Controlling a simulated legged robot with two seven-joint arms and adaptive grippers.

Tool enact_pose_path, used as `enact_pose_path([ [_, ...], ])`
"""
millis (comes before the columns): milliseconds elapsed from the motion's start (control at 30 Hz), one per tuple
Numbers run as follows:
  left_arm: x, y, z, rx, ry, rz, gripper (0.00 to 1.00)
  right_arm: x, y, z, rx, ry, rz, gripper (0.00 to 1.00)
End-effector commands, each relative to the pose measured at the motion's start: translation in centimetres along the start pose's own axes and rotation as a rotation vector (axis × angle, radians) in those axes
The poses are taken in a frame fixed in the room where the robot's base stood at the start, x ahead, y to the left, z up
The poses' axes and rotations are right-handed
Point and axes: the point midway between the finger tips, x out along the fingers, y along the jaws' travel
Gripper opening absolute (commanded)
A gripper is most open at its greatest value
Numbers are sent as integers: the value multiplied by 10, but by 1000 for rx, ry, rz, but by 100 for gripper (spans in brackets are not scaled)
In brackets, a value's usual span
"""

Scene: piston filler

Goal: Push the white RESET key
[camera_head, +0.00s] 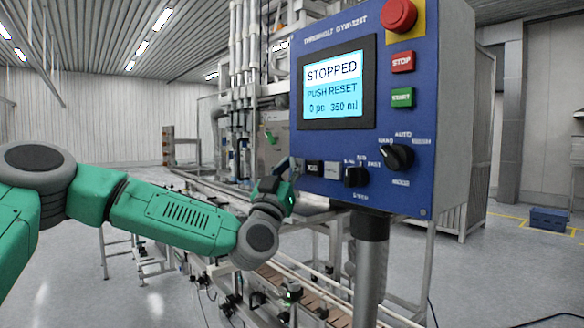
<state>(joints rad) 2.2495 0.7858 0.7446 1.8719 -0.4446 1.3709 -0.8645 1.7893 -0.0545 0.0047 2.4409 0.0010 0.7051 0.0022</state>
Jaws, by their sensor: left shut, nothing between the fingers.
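The white RESET key (331,170) is a small pale key low on the blue control panel (440,120); its lettering is too small to read. It sits just right of a black key (313,168). The screen (335,84) reads STOPPED, PUSH RESET, 0 pc, 350 ml. My left gripper (294,168) is shut and empty at the panel's lower left edge, left of the black key and a short way from the white key. Whether it touches the panel is not clear. My right gripper is out of view.
A red mushroom button (398,15), a red STOP key (402,62) and a green START key (402,98) are on the panel's right. Two black rotary knobs sit lower, one (356,177) right of the white key, another (397,157) further right. A conveyor (300,290) runs below.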

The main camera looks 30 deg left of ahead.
Motion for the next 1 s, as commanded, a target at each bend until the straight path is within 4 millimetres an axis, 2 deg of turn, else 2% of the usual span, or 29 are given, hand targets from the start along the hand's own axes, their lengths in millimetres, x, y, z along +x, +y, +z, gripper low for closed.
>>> enact_pose_path([
  [33, -5, 2, 5, 3, -12, 8, 0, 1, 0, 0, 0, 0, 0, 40],
  [233, -14, -3, 3, 3, -15, 10, 0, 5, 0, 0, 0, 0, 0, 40],
  [567, -16, -9, 3, 2, -15, 5, 0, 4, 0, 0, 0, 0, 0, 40],
  [1000, -42, -31, -24, -1, -4, 1, 0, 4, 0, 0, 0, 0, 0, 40],
])
